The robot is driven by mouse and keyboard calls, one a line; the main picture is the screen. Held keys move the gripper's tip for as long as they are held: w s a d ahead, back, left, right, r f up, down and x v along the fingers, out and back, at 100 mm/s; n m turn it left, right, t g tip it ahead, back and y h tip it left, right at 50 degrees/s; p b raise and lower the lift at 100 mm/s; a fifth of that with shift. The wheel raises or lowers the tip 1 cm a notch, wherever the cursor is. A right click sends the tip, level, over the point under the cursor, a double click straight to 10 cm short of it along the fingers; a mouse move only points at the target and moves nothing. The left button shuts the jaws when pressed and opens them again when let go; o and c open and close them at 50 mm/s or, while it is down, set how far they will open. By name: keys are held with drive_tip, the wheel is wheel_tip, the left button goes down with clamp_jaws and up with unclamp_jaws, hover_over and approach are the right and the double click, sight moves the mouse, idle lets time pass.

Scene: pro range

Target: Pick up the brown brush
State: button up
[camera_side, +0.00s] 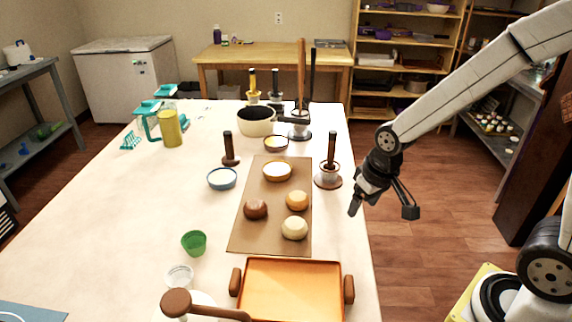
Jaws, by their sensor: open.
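My gripper (382,210) hangs off the right edge of the table, its two fingers spread and nothing between them. Several upright dark-handled tools stand on the table, and I cannot tell for sure which is the brown brush. One with a dark brown handle and brown base (231,150) stands left of the brown mat. Another with a brown handle and a pale middle on a round brown base (329,174) stands right of the mat, nearest my gripper and apart from it. A tall brown-handled one (301,75) stands farther back.
The brown mat (242,238) carries round buns and a bowl. An orange tray (290,290) with brown handles lies in front. A blue bowl (222,179), green cup (194,243), yellow cylinder (170,128) and cream pot (256,121) stand around. The left front tabletop is mostly clear.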

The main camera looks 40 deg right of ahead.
drive_tip(key=w+d+r+m+g, duration=0.1)
drive_tip(key=w+d+r+m, duration=0.15)
drive_tip(key=w, duration=0.45)
drive_tip(key=w+d+r+m, duration=0.2)
drive_tip(key=w+d+m, duration=0.1)
drive_tip(key=w, duration=0.3)
drive_tip(key=m+g, duration=0.1)
drive_tip(key=m, duration=0.5)
approach(333, 132)
drive_tip(key=f, duration=0.5)
drive_tip(key=shift+w, duration=0.4)
drive_tip(key=shift+f, duration=0.1)
drive_tip(key=shift+s+d+f, duration=0.1)
drive_tip(key=shift+s+f, duration=0.05)
drive_tip(key=shift+f, duration=3.7)
clamp_jaws()
